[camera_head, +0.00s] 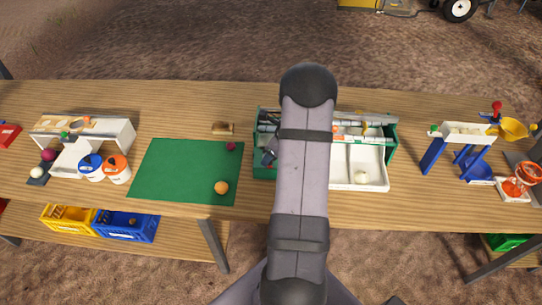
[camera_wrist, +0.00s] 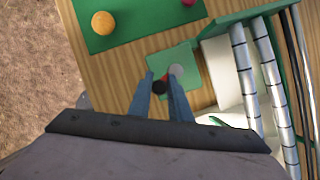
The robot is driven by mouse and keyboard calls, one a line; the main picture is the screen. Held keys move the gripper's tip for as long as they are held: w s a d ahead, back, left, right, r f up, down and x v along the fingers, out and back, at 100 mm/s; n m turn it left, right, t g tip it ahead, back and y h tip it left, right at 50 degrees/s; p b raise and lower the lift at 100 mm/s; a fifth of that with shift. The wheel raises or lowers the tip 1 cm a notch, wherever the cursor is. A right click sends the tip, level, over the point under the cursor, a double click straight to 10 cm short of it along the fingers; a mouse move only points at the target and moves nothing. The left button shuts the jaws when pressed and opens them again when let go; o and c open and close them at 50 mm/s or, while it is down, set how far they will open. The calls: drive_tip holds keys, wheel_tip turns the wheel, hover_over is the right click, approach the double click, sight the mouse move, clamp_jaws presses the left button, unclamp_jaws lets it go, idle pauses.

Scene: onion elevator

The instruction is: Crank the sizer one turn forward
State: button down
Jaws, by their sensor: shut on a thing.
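The sizer (camera_head: 392,142) is a green-framed machine with pale rollers and a white tray, at the centre of the table in the head view. In the wrist view its rollers (camera_wrist: 268,65) run along the right. At its left side is a green plate (camera_wrist: 187,55) with a grey disc and a crank with a dark knob (camera_wrist: 159,88). My gripper (camera_wrist: 160,82) has its two blue fingers on either side of the knob, shut on it. In the head view my arm covers the middle of the sizer and hides most of the crank area.
A green mat (camera_head: 180,160) with an orange onion (camera_head: 221,187) and a small purple one (camera_head: 231,146) lies left of the sizer. A pale onion (camera_head: 361,177) sits in the white tray. A white stand (camera_head: 120,130) with tubs is further left; a blue-legged stand (camera_head: 432,157) is right.

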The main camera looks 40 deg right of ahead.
drive_tip(key=shift+w+a+r, duration=0.1)
drive_tip(key=shift+w+r, duration=0.15)
drive_tip(key=shift+w, duration=0.25)
drive_tip(key=shift+w+a, duration=0.2)
drive_tip(key=shift+a, duration=0.05)
drive_tip(key=c, duration=1.6)
unclamp_jaws()
drive_tip(key=shift+f, duration=0.1)
drive_tip(key=shift+o, duration=0.2)
drive_tip(key=shift+s+f, duration=0.1)
drive_tip(key=shift+a, duration=0.1)
drive_tip(key=shift+p, duration=0.4)
wheel_tip(320, 180, up, 7)
drive_tip(key=p, duration=0.6)
